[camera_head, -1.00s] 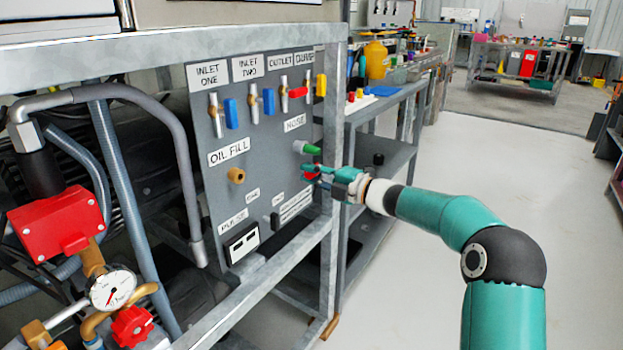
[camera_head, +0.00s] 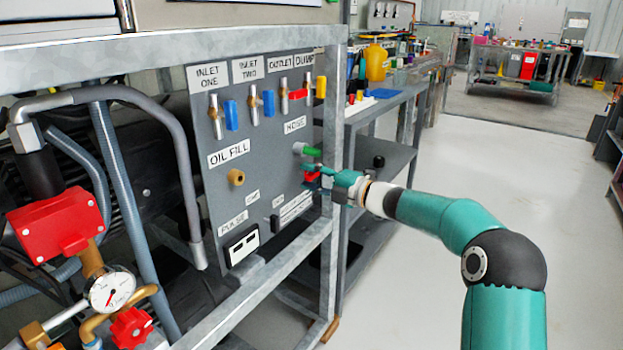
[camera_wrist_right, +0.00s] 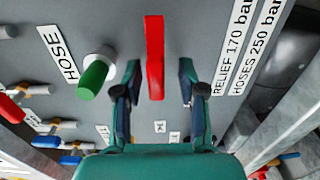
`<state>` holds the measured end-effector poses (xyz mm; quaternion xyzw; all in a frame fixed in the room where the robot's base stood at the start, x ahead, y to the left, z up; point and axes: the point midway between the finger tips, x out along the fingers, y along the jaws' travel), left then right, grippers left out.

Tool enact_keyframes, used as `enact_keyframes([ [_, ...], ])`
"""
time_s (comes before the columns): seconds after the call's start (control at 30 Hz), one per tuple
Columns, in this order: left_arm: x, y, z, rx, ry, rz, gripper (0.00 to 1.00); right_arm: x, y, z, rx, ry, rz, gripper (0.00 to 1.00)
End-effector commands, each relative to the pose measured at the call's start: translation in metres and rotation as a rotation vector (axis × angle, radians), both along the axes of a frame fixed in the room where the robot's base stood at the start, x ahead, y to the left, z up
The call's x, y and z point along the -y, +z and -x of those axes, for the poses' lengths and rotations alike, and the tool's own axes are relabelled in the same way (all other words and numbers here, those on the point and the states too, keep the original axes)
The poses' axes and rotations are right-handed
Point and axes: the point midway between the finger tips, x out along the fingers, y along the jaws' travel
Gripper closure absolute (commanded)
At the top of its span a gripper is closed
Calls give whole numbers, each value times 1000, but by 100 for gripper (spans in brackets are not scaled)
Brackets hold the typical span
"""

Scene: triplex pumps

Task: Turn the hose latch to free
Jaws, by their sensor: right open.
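A red latch bar (camera_wrist_right: 155,58) stands out from the grey panel near the green-tipped hose fitting (camera_wrist_right: 95,77). In the head view the red latch (camera_head: 311,178) shows just below the green tip (camera_head: 311,152), partly covered by my right gripper (camera_head: 326,177). In the wrist view my right gripper (camera_wrist_right: 160,68) is open, with one finger on each side of the red bar. A gap shows between the bar and each finger. The bar runs lengthwise between the fingers. My left gripper is not in view.
Valve levers with blue, red and yellow handles (camera_head: 268,102) sit higher on the panel (camera_head: 210,195). A galvanised frame post (camera_head: 334,120) stands close to my right gripper. A red box and gauge (camera_head: 112,292) are at the left. Open floor (camera_head: 420,290) lies right.

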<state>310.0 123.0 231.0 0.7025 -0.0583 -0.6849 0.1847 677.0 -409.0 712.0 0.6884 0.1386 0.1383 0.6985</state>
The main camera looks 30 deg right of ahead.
Motion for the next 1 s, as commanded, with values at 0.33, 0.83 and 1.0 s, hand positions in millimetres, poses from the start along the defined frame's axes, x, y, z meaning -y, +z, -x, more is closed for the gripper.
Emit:
enact_keyframes([
  [0.33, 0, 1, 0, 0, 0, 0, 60, 14, 1, 30, 1, -4, 0, 59],
  [0.83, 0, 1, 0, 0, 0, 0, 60, 45, -1, 107, -1, -2, 0, 59],
  [1.0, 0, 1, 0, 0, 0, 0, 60, 47, -1, 111, -1, -1, 0, 59],
])
